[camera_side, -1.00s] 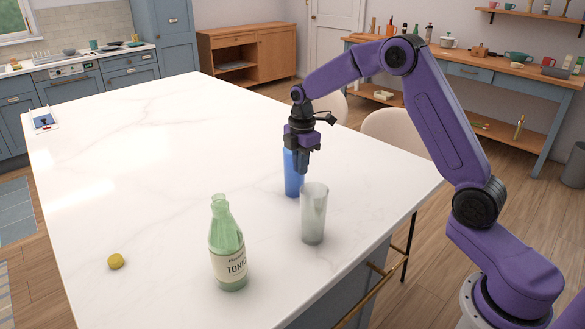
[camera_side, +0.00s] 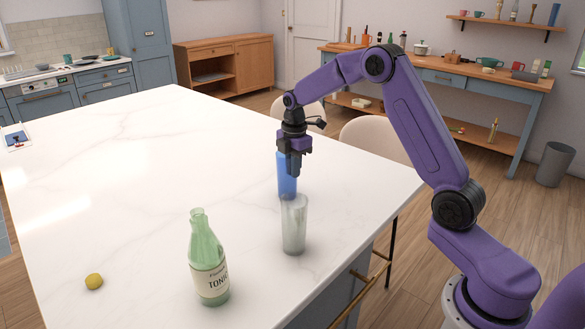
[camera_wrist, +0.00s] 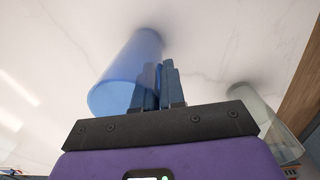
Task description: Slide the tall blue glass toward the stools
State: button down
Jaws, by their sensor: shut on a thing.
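The tall blue glass (camera_side: 287,178) stands upright on the white counter, behind the clear glass in the side view. My gripper (camera_side: 294,168) is shut on it from above, at its upper part. In the wrist view the blue glass (camera_wrist: 125,75) lies left of my fingers (camera_wrist: 158,85), and one finger overlaps it, apparently pinching its wall. Two pale stools (camera_side: 375,140) stand past the counter's right edge, the farther one partly behind my arm. The blue glass's upper end is partly hidden by my gripper.
A clear glass (camera_side: 294,228) stands just in front of the blue glass and also shows in the wrist view (camera_wrist: 262,112). A green tonic bottle (camera_side: 208,262) and a yellow lid (camera_side: 94,281) are nearer the front.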

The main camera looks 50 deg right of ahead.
jog(key=c, duration=1.1)
grip_release()
jog(key=shift+c, duration=0.2)
notch_tip(320, 180, up, 17)
jog(key=shift+s+r, duration=0.2)
jog(key=shift+s, duration=0.05)
jog(key=shift+a, duration=0.1)
jog(key=s+a+f+m, duration=0.1)
jog(key=s+a+f, duration=0.1)
jog(key=s+a, duration=0.6)
jog(key=s+a+f+m, duration=0.1)
jog(key=s+a+f, duration=0.1)
jog(key=s+a, duration=0.6)
jog(key=s+d+f+m, duration=0.1)
jog(key=s+f, duration=0.3)
jog(key=s, duration=0.7)
jog(key=s+d+f+m, duration=0.1)
jog(key=s+f, duration=0.2)
jog(key=s, duration=0.9)
jog(key=shift+f, duration=0.35)
